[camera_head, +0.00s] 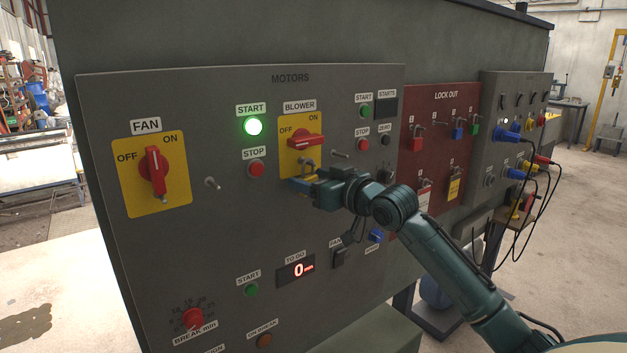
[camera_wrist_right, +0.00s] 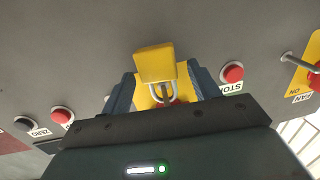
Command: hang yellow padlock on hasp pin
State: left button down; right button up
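In the right wrist view the yellow padlock (camera_wrist_right: 154,63) is at the fingertips of my right gripper (camera_wrist_right: 160,72), its grey shackle towards the BLOWER plate. The fingers stand apart on either side, and a gap shows on at least one side of the padlock. In the head view the right gripper (camera_head: 303,184) is at the lower edge of the yellow BLOWER plate (camera_head: 288,150). The shackle (camera_head: 307,163) shows above it; the padlock's body is mostly hidden. A grey pin-like part (camera_wrist_right: 165,92) shows within the shackle; I cannot tell whether it passes through. My left gripper is out of view.
The red BLOWER switch (camera_head: 305,140) is just above the gripper. A metal lever (camera_head: 340,154) sticks out to its right. The FAN switch (camera_head: 153,170) is far left. The red LOCK OUT board (camera_head: 440,102) with small coloured locks is at right.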

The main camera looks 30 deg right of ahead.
jog(key=shift+o, duration=0.3)
jog(key=shift+s+d+f, duration=0.15)
jog(key=shift+s, duration=0.4)
jog(key=shift+f+b+v, duration=0.35)
jog(key=shift+b+v, duration=1.7)
jog(key=shift+v, duration=4)
jog(key=s+a+f+g, duration=0.1)
jog(key=a+f, duration=0.1)
jog(key=f, duration=0.7)
jog(key=s+a+f+g+h+p, duration=0.1)
jog(key=a+f+g, duration=0.15)
jog(key=f, duration=0.75)
jog(key=s+a+f, duration=0.1)
jog(key=a+f, duration=0.1)
jog(key=f, duration=0.7)
pick_arm(q)
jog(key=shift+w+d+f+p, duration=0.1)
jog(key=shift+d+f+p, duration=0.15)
jog(key=shift+p, duration=0.45)
pick_arm(e)
jog(key=s+a+f+g, duration=0.1)
jog(key=s+a+f, duration=0.5)
jog(key=a, duration=0.2)
jog(key=s+a+f+g+y, duration=0.1)
jog(key=s+a+f+g, duration=0.1)
jog(key=s+a+f, duration=0.5)
jog(key=a, duration=0.2)
jog(key=shift+s+a+f+n, duration=0.25)
jog(key=shift+a+n, duration=0.1)
jog(key=shift+n, duration=0.05)
